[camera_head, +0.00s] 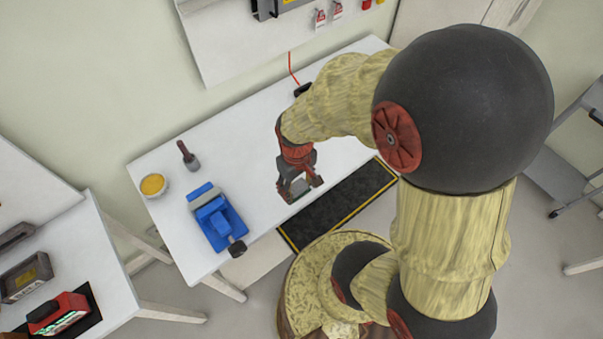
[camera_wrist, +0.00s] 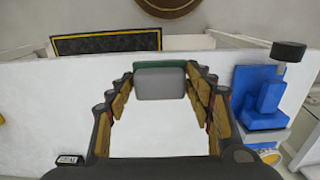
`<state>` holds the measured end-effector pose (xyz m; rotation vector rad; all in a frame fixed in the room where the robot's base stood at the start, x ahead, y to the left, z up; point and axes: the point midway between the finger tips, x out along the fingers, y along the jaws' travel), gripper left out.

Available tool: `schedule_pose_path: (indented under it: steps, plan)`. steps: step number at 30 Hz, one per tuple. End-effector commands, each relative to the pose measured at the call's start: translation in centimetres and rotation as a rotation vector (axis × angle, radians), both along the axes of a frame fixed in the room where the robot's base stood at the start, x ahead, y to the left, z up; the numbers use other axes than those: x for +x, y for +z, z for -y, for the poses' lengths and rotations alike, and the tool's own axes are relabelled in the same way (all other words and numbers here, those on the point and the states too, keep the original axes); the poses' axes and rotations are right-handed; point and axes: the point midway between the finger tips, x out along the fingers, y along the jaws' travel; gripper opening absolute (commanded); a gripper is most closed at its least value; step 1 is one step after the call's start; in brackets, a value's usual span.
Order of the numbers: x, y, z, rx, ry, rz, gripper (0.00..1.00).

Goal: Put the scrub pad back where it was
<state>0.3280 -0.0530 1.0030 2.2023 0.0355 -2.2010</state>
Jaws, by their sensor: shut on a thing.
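The scrub pad (camera_wrist: 160,84) is a grey block with a green strip along its far side in the wrist view. My gripper (camera_wrist: 160,77) is shut on it, with one finger at each side. In the head view my gripper (camera_head: 300,187) points down near the front edge of the white workbench (camera_head: 251,141). The pad shows there only as a small grey-green patch (camera_head: 299,194) between the fingers. I cannot tell whether the pad touches the bench top or hangs just above it. No mark of its earlier place is clear.
A blue vise (camera_head: 214,219) stands left of my gripper; it also shows in the wrist view (camera_wrist: 262,100). A yellow-filled bowl (camera_head: 153,185) and a dark-handled tool (camera_head: 188,155) stand at the bench's left. A black mat (camera_head: 345,203) lies on the floor in front.

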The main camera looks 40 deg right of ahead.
Motion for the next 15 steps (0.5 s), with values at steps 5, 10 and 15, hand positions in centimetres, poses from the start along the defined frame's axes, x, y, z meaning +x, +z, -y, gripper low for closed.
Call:
schedule_pose_path:
  steps: [5,10,15]
  plan:
    - [3.3,-2.1,2.5,0.001,-0.004,-0.003,0.29]
    - [5.9,-4.5,4.3,0.001,-0.002,-0.004,0.29]
    - [7.7,-7.0,5.6,0.001,-0.002,-0.003,0.29]
